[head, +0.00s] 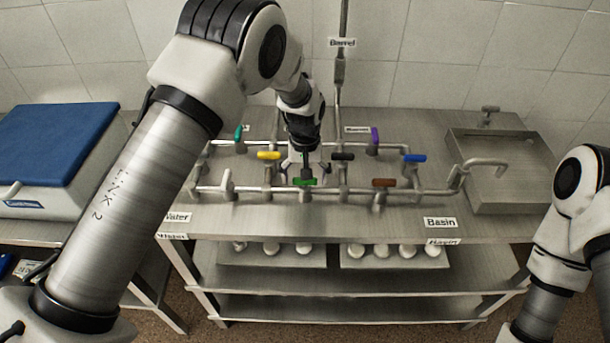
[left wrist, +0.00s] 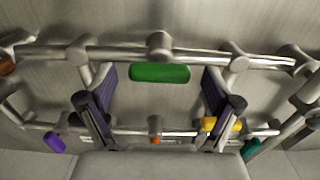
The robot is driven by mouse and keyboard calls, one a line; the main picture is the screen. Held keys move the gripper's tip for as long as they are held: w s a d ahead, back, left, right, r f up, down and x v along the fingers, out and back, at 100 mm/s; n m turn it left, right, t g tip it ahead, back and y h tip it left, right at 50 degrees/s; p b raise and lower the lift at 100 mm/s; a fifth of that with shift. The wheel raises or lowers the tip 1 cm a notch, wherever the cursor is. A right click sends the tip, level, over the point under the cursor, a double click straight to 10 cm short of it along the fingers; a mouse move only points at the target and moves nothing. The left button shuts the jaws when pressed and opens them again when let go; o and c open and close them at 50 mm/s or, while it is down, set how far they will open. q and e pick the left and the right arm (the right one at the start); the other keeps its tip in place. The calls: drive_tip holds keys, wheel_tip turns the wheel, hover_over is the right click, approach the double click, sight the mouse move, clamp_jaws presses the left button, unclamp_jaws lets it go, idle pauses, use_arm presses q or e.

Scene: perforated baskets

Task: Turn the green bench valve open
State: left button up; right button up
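The green valve handle (head: 306,182) sits on the front pipe of the bench manifold, lying along the pipe. In the left wrist view the green handle (left wrist: 160,73) is near the middle, below a pipe fitting. My left gripper (head: 305,168) is above and just behind the handle. In the left wrist view my left gripper (left wrist: 159,90) has its two dark-padded fingers spread wide, with the handle centred between the tips and a gap on each side. Whether the fingers reach down to handle height is hard to tell. My right gripper is outside the frames.
Other valves stand close by: yellow (head: 269,155), black (head: 343,156), brown (head: 384,182), blue (head: 415,158), purple (head: 375,135) and teal (head: 239,132). A metal basin (head: 515,193) is at the right. A blue-lidded box (head: 50,140) is at the left.

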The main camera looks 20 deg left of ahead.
use_arm(q)
drive_tip(key=shift+r, duration=0.15)
wheel_tip(320, 180, up, 12)
idle(0.4)
idle(0.3)
